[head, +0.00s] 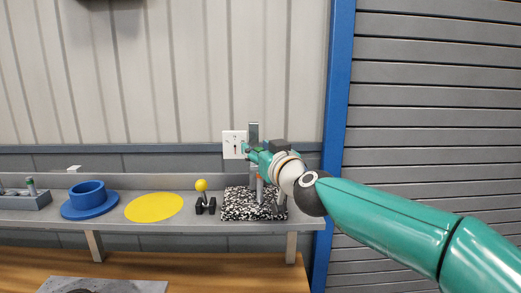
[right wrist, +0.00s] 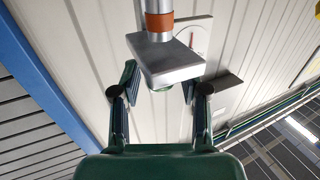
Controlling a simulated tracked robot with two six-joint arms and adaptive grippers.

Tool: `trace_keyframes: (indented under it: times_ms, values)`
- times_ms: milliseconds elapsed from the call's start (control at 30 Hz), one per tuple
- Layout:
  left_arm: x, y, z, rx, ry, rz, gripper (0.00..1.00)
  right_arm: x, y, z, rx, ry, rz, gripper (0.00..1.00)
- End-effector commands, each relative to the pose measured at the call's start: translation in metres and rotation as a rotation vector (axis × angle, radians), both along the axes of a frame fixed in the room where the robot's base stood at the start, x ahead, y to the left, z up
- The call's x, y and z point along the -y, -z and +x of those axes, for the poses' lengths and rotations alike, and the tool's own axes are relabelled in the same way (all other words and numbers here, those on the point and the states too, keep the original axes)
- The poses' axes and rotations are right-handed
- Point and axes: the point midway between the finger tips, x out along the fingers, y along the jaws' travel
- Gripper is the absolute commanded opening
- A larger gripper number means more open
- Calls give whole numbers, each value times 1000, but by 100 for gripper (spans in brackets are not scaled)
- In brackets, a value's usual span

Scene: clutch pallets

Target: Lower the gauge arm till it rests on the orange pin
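My right gripper (head: 252,150) reaches in from the right to the gauge stand on the shelf. In the right wrist view its two fingers (right wrist: 159,85) stand apart. A flat grey metal block (right wrist: 165,60), perhaps the gauge arm's end, is in front of and partly between them; I cannot tell if they touch it. The orange pin (right wrist: 159,22) shows as an orange band on a grey post meeting the block, and as a small orange patch in the head view (head: 259,176). The stand's grey upright (head: 253,131) rises behind the gripper. The gripper hides much of the gauge arm. My left gripper is out of view.
The stand has a black-and-white speckled base (head: 240,206). A yellow-knobbed object (head: 201,186), a yellow disc (head: 154,207) and a blue ring-shaped holder (head: 88,197) are to its left. A blue post (head: 337,120) stands right of the shelf (head: 180,222).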

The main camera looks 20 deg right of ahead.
Motion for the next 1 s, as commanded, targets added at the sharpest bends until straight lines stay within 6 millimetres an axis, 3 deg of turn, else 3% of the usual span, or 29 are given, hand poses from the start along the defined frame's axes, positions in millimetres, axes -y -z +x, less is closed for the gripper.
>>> trace_keyframes:
  times_ms: [33,233,900,933,1000]
  values:
    - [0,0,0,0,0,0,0,0,0,0,0,-1,0,32]
    - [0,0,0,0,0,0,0,-1,0,0,0,-1,0,0]
    - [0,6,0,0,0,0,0,-1,12,0,-3,-3,0,0]
    - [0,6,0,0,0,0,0,-1,12,0,-3,-3,0,26]
    - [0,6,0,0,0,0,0,-1,12,0,-3,-3,0,38]
